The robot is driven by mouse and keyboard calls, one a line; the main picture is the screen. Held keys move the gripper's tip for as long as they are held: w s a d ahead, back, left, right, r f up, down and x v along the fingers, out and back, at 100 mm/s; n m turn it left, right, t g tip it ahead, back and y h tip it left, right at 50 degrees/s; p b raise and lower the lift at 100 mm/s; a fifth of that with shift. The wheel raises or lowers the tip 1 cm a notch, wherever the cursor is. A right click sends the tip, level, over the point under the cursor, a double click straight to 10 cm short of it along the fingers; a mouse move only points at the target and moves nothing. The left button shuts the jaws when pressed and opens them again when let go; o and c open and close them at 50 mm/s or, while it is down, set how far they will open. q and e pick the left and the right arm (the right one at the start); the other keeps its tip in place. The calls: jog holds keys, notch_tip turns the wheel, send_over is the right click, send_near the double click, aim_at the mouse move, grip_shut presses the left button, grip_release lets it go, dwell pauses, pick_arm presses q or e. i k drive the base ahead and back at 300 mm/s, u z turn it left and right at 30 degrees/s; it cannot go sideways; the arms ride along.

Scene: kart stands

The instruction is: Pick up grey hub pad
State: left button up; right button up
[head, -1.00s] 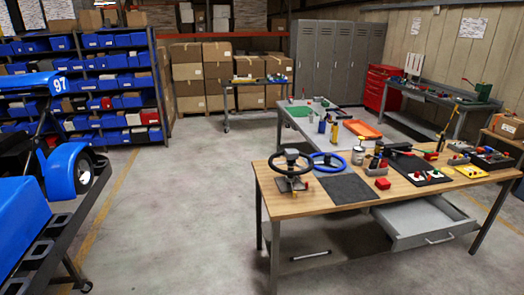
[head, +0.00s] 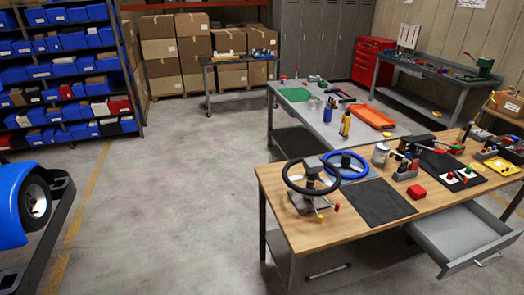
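A black steering wheel (head: 296,181) sits on a metal stand (head: 308,203) at the left end of the wooden workbench (head: 280,222). A dark grey block (head: 312,164) shows at the middle of this wheel; it looks like the grey hub pad, but it is too small to be sure. A blue steering wheel (head: 363,158) lies just behind and to the right. A dark grey mat (head: 376,203) lies flat in front of the blue wheel. Neither of my grippers is in view.
A grey drawer (head: 462,229) stands pulled out under the workbench's front right. A blue kart (head: 12,200) on a dark stand is at left. The concrete floor (head: 165,215) between is clear.

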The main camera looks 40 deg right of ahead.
aim_at(313, 165)
jog(key=z, duration=0.15)
jog(key=i, duration=1.4)
jog(key=z, duration=0.55)
